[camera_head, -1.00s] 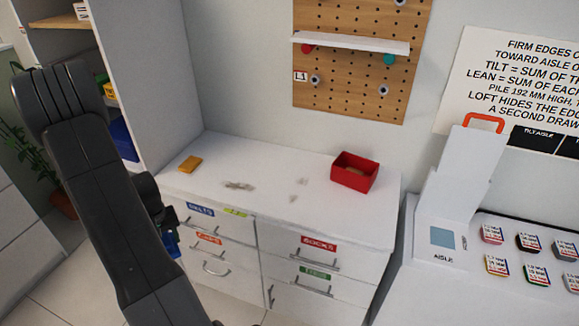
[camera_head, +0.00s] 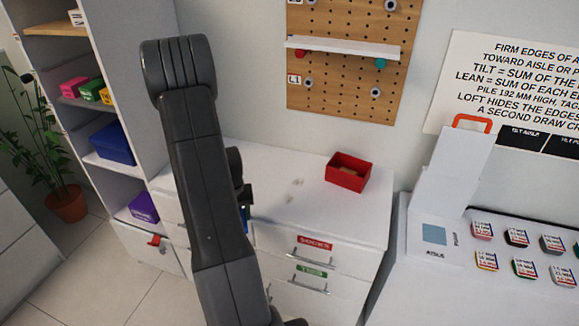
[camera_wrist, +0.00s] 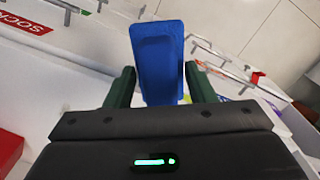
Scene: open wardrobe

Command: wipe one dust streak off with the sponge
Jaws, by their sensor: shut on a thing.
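My gripper (camera_wrist: 160,74) is shut on a blue block (camera_wrist: 157,38), apparently the sponge, between two dark green fingers in the wrist view. A sliver of blue (camera_head: 245,222) shows beside my arm in the head view, in front of the cabinet's upper drawers. Small pale grey dust marks (camera_head: 294,184) lie on the white cabinet top (camera_head: 320,212), left of the red box. My arm covers the left part of the top, where a larger grey smear and an orange-yellow block showed earlier. I see no contact between the blue block and the top.
A red open box (camera_head: 348,172) stands on the cabinet top at the back right. A pegboard (camera_head: 345,75) with a shelf hangs above. An open shelf unit (camera_head: 95,130) is at left. A white table (camera_head: 470,290) with several small labelled pieces is at right.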

